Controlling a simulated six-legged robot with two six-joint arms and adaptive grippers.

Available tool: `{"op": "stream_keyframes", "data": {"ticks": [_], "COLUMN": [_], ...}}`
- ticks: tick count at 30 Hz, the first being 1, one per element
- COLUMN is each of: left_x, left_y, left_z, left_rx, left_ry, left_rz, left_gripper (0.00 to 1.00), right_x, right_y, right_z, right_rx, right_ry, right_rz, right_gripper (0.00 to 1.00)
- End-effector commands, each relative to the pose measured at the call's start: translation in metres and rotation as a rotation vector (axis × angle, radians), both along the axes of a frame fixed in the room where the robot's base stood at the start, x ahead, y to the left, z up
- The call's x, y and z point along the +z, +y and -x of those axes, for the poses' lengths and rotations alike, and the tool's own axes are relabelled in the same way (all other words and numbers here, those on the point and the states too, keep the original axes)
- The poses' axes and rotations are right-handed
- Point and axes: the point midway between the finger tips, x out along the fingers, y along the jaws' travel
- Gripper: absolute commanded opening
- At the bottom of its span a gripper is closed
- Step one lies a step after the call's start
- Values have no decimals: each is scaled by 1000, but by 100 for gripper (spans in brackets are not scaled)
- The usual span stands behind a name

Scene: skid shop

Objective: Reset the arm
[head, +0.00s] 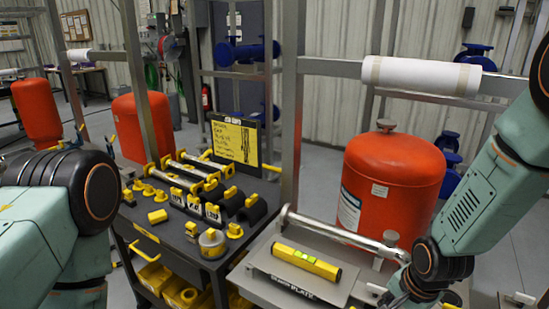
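My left arm (45,230) fills the lower left of the head view, with a dark round joint near its top. Its gripper is out of the picture. My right arm (480,205) comes in from the right edge and slopes down to a dark joint beside the skid's pipe. It runs off the bottom edge there, and I see no gripper fingers on it. Whether either gripper holds anything is hidden.
A dark cart (160,215) carries yellow-ended parts, black half-rings and a tape roll (212,243). A yellow level (306,262) lies on a grey plate (290,286) right of it. A red tank (390,185), metal posts and a white-wrapped pipe (420,75) stand close behind.

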Motion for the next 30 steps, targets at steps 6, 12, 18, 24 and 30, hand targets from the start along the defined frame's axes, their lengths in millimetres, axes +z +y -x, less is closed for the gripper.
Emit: {"op": "stream_keyframes", "data": {"ticks": [6,12,18,24,30], "left_x": [-25,-62,-105,-137,-147], "left_y": [0,0,0,0,0], "left_z": [0,0,1,1,1], "left_rx": [0,0,0,0,0], "left_ry": [0,1,1,1,1], "left_rz": [0,0,0,0,0], "left_gripper": [65,65,65,65,65], "right_x": [-53,-123,-194,-241,-259], "right_y": [14,20,19,18,19], "right_z": [34,95,181,254,276], "right_rx": [375,713,952,984,995], "right_ry": [-89,-106,-25,116,161], "right_rz": [73,178,239,189,166], "right_gripper": [31,31,31,31,31]}}
